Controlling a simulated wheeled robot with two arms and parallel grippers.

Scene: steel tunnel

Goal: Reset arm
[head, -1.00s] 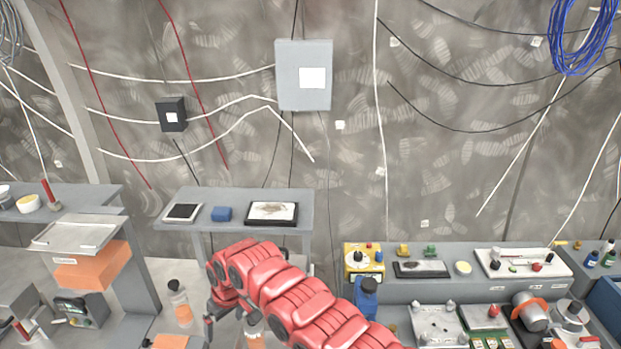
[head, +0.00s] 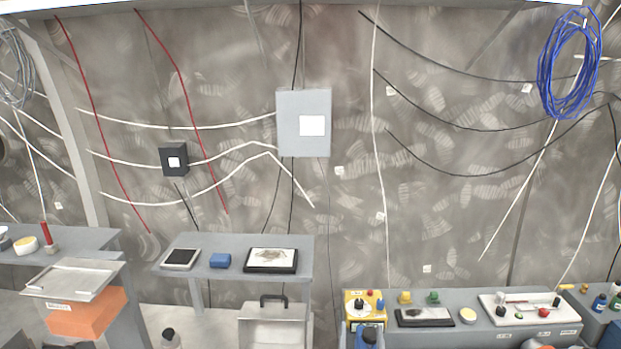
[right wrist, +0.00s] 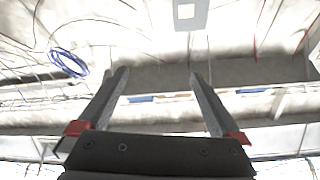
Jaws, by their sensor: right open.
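My right gripper (right wrist: 158,78) shows in the right wrist view. Its two dark fingers with red bases are spread wide apart, with nothing between them. Behind the fingers are the tunnel wall and a bright lit band; no object touches the gripper. In the head view neither of my arms nor grippers shows. My left gripper is in neither current view.
A grey table (head: 223,247) carries a tablet, a blue block and a framed tray. A grey bench (head: 480,333) with several parts stands right. A grey wall box (head: 290,140) and a blue cable coil (head: 545,75) hang on the wall.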

